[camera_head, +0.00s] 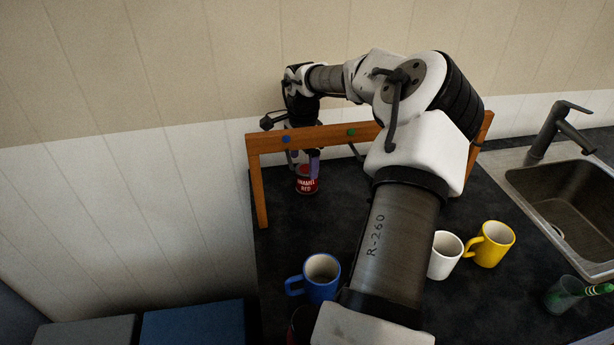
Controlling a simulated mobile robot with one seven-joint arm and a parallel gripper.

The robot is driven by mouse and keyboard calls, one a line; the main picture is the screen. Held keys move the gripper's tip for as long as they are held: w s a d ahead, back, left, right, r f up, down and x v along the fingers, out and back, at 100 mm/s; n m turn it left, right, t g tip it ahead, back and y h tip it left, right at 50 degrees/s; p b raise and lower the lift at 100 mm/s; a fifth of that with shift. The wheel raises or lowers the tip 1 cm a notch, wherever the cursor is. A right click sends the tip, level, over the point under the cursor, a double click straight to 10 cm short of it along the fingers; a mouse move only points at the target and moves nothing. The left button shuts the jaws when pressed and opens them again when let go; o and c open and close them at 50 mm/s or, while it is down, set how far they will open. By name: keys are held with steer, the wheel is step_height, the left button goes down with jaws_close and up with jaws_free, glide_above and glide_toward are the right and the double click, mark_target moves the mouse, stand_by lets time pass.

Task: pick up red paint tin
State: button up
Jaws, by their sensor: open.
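The red paint tin (307,186) stands upright on the dark counter, behind and below the bar of the wooden frame. A white label with lettering shows on its front. My gripper (306,164) points down at the tin from behind the bar, with its purple fingers at the tin's upper part. The fingers are open. The bar hides part of the gripper, and the fingers cover the tin's top. I cannot tell whether the fingers touch the tin.
The wooden frame (257,190) has a blue dot and a green dot on its bar. A blue mug (320,283), white mug (444,262), yellow mug (491,246) and green glass (562,294) stand in front. A sink (570,195) is at right.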

mark_target(307, 169)
steer(key=shift+d+f+p, duration=0.1)
steer(key=shift+f+p, duration=0.4)
steer(key=shift+f, duration=0.05)
steer(key=f, duration=0.1)
steer(key=f+p, duration=0.1)
steer(key=f, duration=0.2)
steer(key=shift+d+f+p, duration=0.25)
steer(key=shift+p, duration=0.1)
steer(key=shift+c, duration=0.3)
steer(key=c, duration=1.1)
steer(key=shift+r, duration=0.1)
